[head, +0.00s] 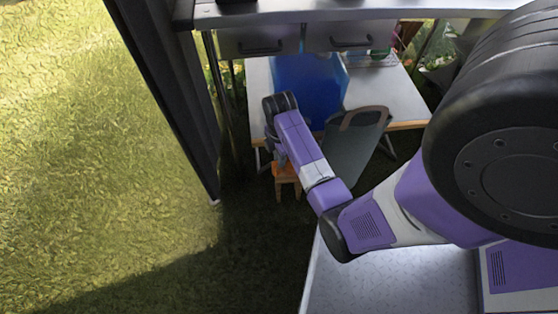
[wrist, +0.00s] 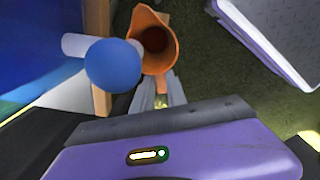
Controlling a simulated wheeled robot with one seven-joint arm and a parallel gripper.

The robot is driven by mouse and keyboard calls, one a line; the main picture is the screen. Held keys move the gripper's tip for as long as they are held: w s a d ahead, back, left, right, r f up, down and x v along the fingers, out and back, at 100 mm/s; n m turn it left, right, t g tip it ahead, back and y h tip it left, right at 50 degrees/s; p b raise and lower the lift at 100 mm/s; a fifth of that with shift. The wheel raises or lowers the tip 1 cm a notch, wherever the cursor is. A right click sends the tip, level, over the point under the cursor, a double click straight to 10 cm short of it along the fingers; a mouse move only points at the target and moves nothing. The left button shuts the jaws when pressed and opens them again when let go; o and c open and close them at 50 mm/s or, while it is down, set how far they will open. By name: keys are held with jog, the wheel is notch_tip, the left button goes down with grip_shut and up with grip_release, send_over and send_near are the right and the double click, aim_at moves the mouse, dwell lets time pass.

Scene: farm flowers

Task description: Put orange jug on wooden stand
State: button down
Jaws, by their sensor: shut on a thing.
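The orange jug (wrist: 152,62) is in the wrist view, its open mouth facing the camera. My gripper (wrist: 160,92) is shut on the jug at its near side; the exact contact is hard to see.
A dark chair (head: 352,145) is close right of the arm. A blue ball (wrist: 112,66) on a white cylinder is beside the jug. Grass (head: 110,150) lies open at left.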

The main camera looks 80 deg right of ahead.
jog(key=shift+w+d+f+b, duration=0.1)
jog(key=shift+d+f+b, duration=0.25)
jog(key=shift+f, duration=0.25)
jog(key=shift+w+d+f+b, duration=0.15)
jog(key=shift+d+f+b, duration=0.1)
jog(key=shift+f+b, duration=0.25)
jog(key=shift+w+d+f+b, duration=0.1)
jog(key=shift+d+f+b, duration=0.2)
jog(key=shift+f, duration=1)
jog(key=c, duration=1.3)
grip_release()
jog(key=shift+c, duration=0.2)
